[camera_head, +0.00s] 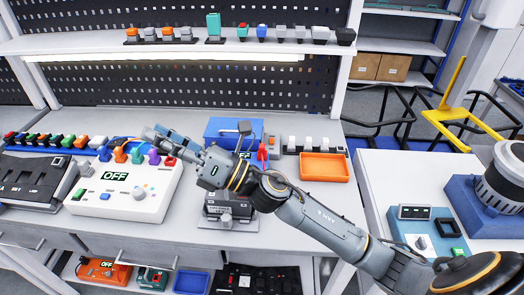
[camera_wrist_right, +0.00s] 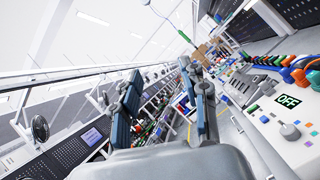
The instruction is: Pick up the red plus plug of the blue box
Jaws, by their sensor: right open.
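The blue box (camera_head: 222,127) stands at the back middle of the workbench, partly hidden by my right arm. A red plug (camera_head: 262,152) shows at its right front corner; I cannot make out a plus mark on it. My right gripper (camera_head: 165,138) is open and points left, above the back edge of the white box. It is left of the blue box and apart from the red plug. Its two dark fingers stand apart with nothing held between them in the right wrist view (camera_wrist_right: 165,108). My left gripper is not in view.
A white box (camera_head: 120,205) with an OFF display and several coloured plugs stands on the left; it also shows in the wrist view (camera_wrist_right: 270,118). An orange tray (camera_head: 324,167) lies right of the blue box. A shelf (camera_head: 200,45) crosses the back above the bench.

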